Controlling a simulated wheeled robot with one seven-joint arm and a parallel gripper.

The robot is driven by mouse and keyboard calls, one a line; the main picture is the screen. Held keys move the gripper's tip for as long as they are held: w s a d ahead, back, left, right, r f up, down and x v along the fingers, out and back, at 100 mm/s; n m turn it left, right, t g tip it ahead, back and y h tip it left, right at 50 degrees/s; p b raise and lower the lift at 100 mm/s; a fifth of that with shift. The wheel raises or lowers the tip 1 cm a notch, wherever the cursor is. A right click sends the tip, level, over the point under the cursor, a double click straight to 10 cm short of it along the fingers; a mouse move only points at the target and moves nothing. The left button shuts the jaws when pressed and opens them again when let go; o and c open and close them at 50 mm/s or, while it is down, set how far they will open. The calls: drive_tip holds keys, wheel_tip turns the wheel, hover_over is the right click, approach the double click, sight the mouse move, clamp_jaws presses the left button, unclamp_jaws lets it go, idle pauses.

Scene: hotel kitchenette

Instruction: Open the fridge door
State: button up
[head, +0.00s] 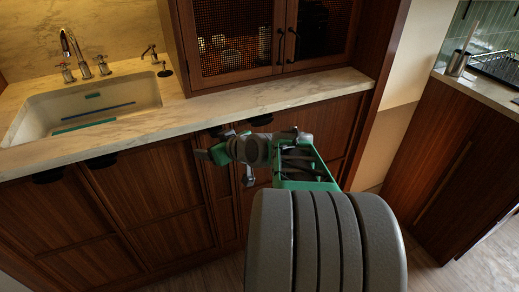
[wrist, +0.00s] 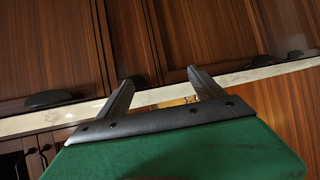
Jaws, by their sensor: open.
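No door is plainly recognisable as a fridge; the fronts under the counter are all brown wood panels, so I cannot tell which is the fridge door. A panelled door (head: 172,200) stands below the counter, left of my gripper (head: 222,166). Black cup handles sit at the top edges of the fronts, one left of centre (head: 101,161) and one behind my arm (head: 262,119). My gripper is open and empty, in front of the fronts just below the counter edge. In the wrist view, my gripper's two fingers (wrist: 163,88) are apart, with a black handle (wrist: 138,80) beyond the left finger.
The marble counter (head: 230,100) overhangs the fronts and holds a sink (head: 90,108) with a faucet (head: 75,50). A mesh-fronted cabinet (head: 235,40) stands on it. Another wooden unit (head: 450,165) is at the right. Floor shows between the two units.

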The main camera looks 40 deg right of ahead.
drive_tip(key=shift+o, duration=0.4)
drive_tip(key=d+f+m+t+h+b, duration=0.1)
drive_tip(key=d+f+t+b, duration=0.1)
drive_tip(key=d, duration=0.6)
wheel_tip(320, 180, down, 2)
drive_tip(key=shift+s+f+t+h+b, duration=0.2)
drive_tip(key=shift+t+h+b, duration=0.15)
drive_tip(key=shift+b, duration=0.25)
drive_tip(key=m+t+h+b, duration=0.3)
drive_tip(key=h, duration=0.1)
approach(263, 122)
drive_tip(key=w, duration=0.3)
drive_tip(key=x, duration=0.7)
drive_tip(key=shift+d, duration=0.35)
clamp_jaws()
